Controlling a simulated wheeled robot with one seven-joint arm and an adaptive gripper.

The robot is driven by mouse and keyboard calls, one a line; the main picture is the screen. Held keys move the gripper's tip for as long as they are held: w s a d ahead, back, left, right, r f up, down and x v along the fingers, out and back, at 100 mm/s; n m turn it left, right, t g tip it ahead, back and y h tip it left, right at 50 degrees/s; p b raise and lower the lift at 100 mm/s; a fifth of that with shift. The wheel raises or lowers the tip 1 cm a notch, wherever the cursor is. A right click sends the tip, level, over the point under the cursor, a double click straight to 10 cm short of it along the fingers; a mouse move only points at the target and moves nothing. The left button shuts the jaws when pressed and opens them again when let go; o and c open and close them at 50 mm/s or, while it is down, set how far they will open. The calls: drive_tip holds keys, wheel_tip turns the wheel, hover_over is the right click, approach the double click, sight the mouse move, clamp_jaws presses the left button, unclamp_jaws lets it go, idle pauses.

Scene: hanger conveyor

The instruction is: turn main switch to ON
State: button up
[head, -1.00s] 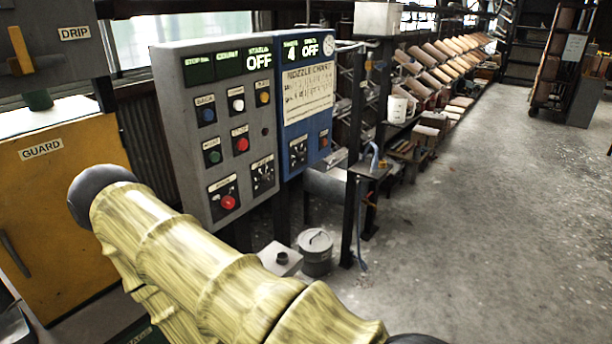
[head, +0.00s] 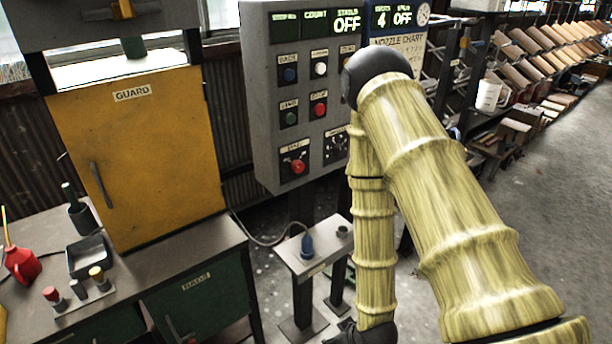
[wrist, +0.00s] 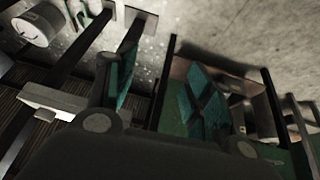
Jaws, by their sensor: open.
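The grey control panel (head: 262,100) stands in the middle of the head view. Low on its face is a red rotary knob (head: 298,167) on a dark plate; its small label is too blurred to read surely, and which way it points is unclear. A dark selector (head: 336,146) sits to its right, partly near my arm. In the wrist view my gripper (wrist: 160,92) is open and empty, its teal-padded fingers apart. It is not clearly visible in the head view, and no panel control shows between the fingers.
My arm hides part of the blue panel (head: 418,45). A yellow guard door (head: 150,160) stands left, above a bench (head: 130,275) with a red oil can (head: 20,262). A small stand (head: 318,262) with a blue plug is below the panel. Open floor lies right.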

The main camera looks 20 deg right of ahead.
drive_tip(key=w+r+n+t+b, duration=0.2)
drive_tip(key=w+r+n+t, duration=0.15)
drive_tip(key=w+r, duration=0.65)
drive_tip(key=n+t+y+b, duration=0.3)
drive_tip(key=n+t+y, duration=0.1)
drive_tip(key=n+t, duration=0.4)
approach(299, 168)
drive_tip(key=shift+m+t, duration=0.25)
drive_tip(key=shift+m, duration=0.3)
drive_tip(key=x, duration=0.3)
drive_tip(key=p+x, duration=0.1)
drive_tip(key=x, duration=0.1)
drive_tip(key=p+x, duration=0.1)
drive_tip(key=x, duration=0.2)
drive_tip(key=shift+w+f, duration=0.25)
drive_tip(key=shift+w, duration=0.1)
drive_tip(key=shift+c, duration=0.3)
drive_tip(key=c, duration=1)
